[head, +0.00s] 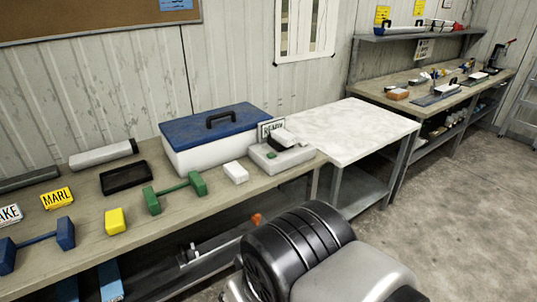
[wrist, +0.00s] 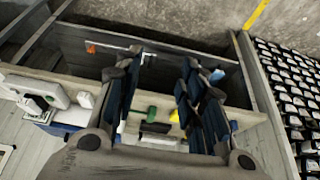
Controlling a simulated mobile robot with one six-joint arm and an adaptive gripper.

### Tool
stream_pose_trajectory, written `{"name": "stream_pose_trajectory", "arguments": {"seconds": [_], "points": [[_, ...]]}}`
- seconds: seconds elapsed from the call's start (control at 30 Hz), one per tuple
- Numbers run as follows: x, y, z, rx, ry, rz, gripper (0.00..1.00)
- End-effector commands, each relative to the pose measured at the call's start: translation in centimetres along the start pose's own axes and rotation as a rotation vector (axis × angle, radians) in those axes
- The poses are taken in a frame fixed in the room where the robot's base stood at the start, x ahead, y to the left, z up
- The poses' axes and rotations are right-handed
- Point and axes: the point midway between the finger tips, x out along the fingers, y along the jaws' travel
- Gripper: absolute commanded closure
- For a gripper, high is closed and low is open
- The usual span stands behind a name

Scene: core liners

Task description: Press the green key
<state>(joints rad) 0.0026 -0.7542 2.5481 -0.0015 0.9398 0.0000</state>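A grey-white bench device (head: 290,158) stands at the right end of the wooden workbench, with a small sign reading "READY" (head: 271,129) behind it. A small green key (head: 271,155) shows on its front left part. In the head view the fingertips are not visible.
Next to the device are a white block (head: 235,172), a blue-lidded white box (head: 190,156), a green dumbbell-shaped piece (head: 174,192) and a yellow block (head: 116,221). A black tray (head: 124,179) lies behind. A pale-topped table (head: 350,128) to the right is clear.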

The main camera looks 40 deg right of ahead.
Motion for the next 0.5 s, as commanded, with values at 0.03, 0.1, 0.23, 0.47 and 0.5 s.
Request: {"name": "stream_pose_trajectory", "arguments": {"seconds": [0.03,0.1,0.23,0.47,0.5], "points": [[0.00,0.00,0.00,0.000,0.000,0.000,0.69],[0.00,0.00,0.00,0.000,0.000,0.000,0.73],[0.00,0.00,0.00,0.000,0.000,0.000,0.82],[0.00,0.00,0.00,0.000,0.000,0.000,0.97],[0.00,0.00,0.00,0.000,0.000,0.000,1.00]]}}
